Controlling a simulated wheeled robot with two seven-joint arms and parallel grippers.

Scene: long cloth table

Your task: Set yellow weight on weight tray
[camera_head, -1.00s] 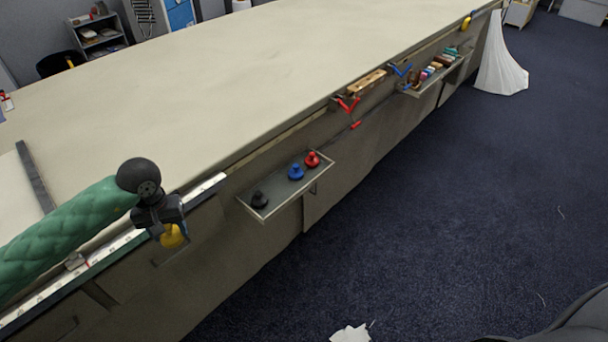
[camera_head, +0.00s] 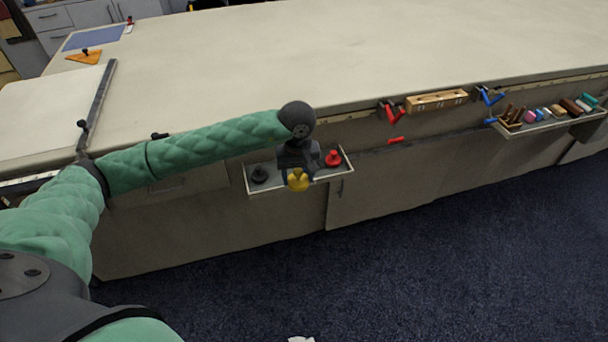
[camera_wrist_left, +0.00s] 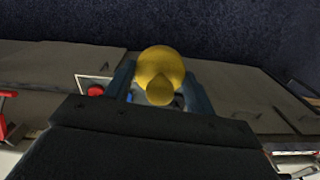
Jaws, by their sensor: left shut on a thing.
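The yellow weight (camera_head: 298,181) is held in my left gripper (camera_head: 297,172), in front of the weight tray (camera_head: 250,187) in the head view. The left wrist view shows the yellow weight (camera_wrist_left: 158,72) between the two fingers (camera_wrist_left: 160,88). The tray is a shallow shelf on the table's front side. A black weight (camera_head: 259,175) stands at its left end and a red weight (camera_head: 333,158) at its right. The gripper hides the tray's middle in the head view. I cannot tell the weight's height above the tray. My right gripper is not in view.
Right of the tray, red clamps (camera_head: 391,111), a wooden block (camera_head: 437,101) and blue clamps (camera_head: 489,96) hang along the table's side. A second shelf (camera_head: 545,125) holds several small items. The tabletop (camera_head: 330,50) above is mostly clear.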

